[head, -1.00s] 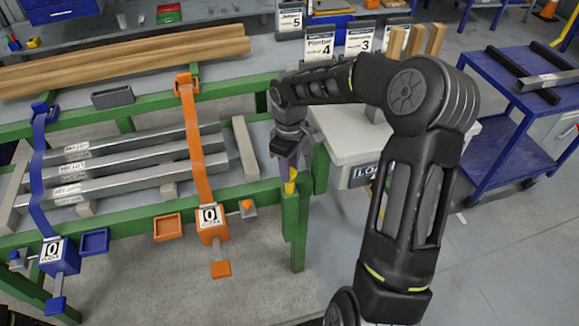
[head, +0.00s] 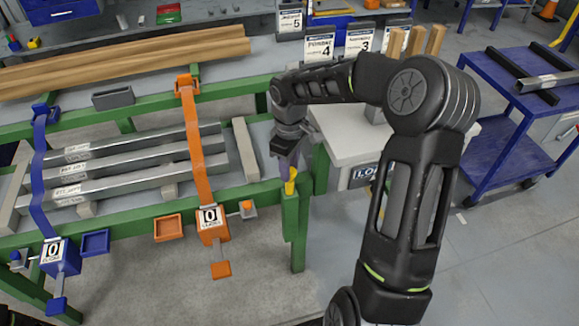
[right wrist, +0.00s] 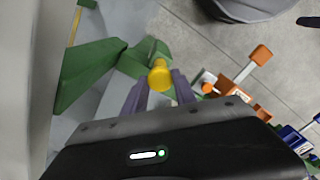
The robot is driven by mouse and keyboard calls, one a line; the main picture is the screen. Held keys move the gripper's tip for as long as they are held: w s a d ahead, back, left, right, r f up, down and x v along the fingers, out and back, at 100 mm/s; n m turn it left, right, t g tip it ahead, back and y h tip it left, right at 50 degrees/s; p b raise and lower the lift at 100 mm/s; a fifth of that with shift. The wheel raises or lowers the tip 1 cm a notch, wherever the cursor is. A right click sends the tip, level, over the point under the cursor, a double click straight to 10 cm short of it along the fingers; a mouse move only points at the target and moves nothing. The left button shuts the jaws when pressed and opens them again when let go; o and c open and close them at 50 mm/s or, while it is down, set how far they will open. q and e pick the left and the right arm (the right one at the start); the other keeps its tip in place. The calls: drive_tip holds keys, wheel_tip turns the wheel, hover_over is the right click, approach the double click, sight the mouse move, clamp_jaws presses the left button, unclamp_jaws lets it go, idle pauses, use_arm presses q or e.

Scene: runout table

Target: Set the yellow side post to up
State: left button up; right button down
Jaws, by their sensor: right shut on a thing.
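The yellow side post (head: 290,186) stands at the near right corner of the green table frame, at the top of a green upright. Its round yellow head also shows in the right wrist view (right wrist: 160,76). My right gripper (head: 288,176) points down over the post and is shut on it; its two purple-grey fingers (right wrist: 159,90) lie on either side of the yellow head in the right wrist view. The post's lower part is hidden by the green sleeve and the fingers. My left gripper is not in view.
An orange strap (head: 195,140) and a blue strap (head: 38,165) cross several grey bars on the green table (head: 130,228). Each strap ends at a box marked 0. A white-topped stand (head: 350,145) is right of the post; a blue cart (head: 515,130) stands farther right.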

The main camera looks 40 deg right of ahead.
wheel_tip(320, 180, up, 19)
drive_tip(key=p, duration=1.1)
drive_tip(key=shift+r, duration=0.1)
drive_tip(key=c, duration=1)
unclamp_jaws()
wheel_tip(320, 180, up, 8)
